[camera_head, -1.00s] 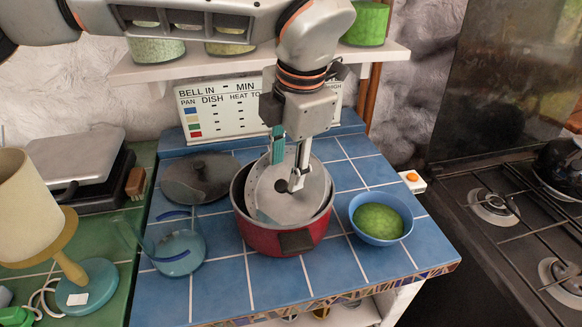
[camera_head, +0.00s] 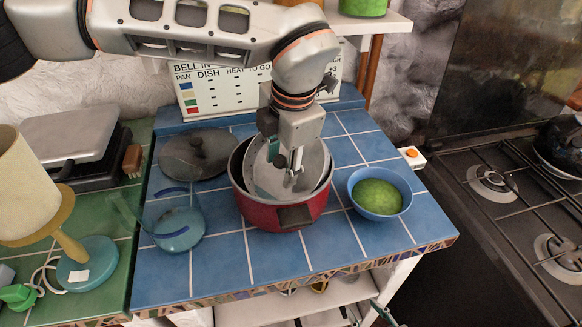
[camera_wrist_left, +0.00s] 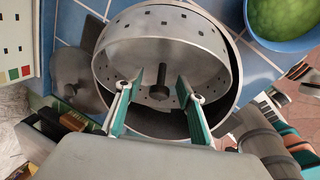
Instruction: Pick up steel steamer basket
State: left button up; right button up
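The steel steamer basket (camera_head: 315,165) sits inside the red pot (camera_head: 262,212) on the blue tiled counter. It is a perforated grey dish with a dark central post (camera_wrist_left: 160,84), and it looks tilted in the pot. My left gripper (camera_head: 291,172) points down into the basket from above. In the left wrist view its teal-padded fingers (camera_wrist_left: 157,90) are apart, one on each side of the post, with gaps between. My right gripper (camera_head: 377,309) shows only in part at the bottom edge of the head view; its finger opening is unclear.
A blue bowl of green food (camera_head: 380,193) stands close to the pot's right. A dark lid (camera_head: 198,150) and a glassy blue pan (camera_head: 180,232) lie to its left. A menu board (camera_head: 225,98) stands behind. The counter's front strip is clear.

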pick_arm(q)
grip_shut()
jog(key=shift+r, duration=0.2)
jog(key=w+a+p+v, duration=0.1)
jog(key=w+v, duration=0.1)
jog(key=v, duration=0.7)
jog(key=w+a+r+p+v, duration=0.1)
jog(key=v, duration=0.8)
notch_tip(320, 180, down, 6)
jog(key=m+t+h+b, duration=0.1)
jog(key=m+t, duration=0.3)
jog(key=m, duration=1.9)
jog(key=shift+w+m+t, duration=0.2)
jog(key=shift+m+t, duration=0.1)
jog(key=shift+t, duration=0.1)
